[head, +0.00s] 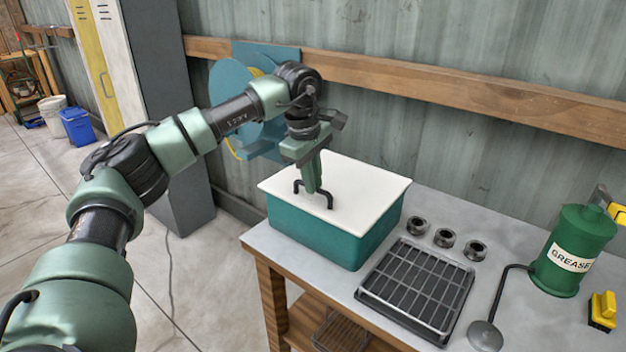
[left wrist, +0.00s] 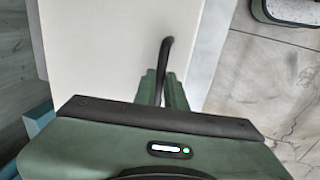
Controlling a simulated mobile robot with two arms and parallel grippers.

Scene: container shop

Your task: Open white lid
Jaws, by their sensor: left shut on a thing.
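A white lid (head: 362,192) lies on a green box (head: 317,236) on the workbench. A black handle (head: 328,203) stands on the lid. My left gripper (head: 313,188) points down at the lid and is shut on the handle's bar. In the left wrist view the gripper fingers (left wrist: 163,90) are at the black handle (left wrist: 166,50), with the white lid (left wrist: 100,50) beneath. The lid looks seated on the box. My right gripper is not in view.
On the grey bench top (head: 417,201) are several metal rings (head: 444,238), a black grid tray (head: 415,290), a green grease can (head: 572,252) and a yellow object (head: 603,309). A wall with a wooden rail (head: 430,78) and a blue reel (head: 226,85) stands behind.

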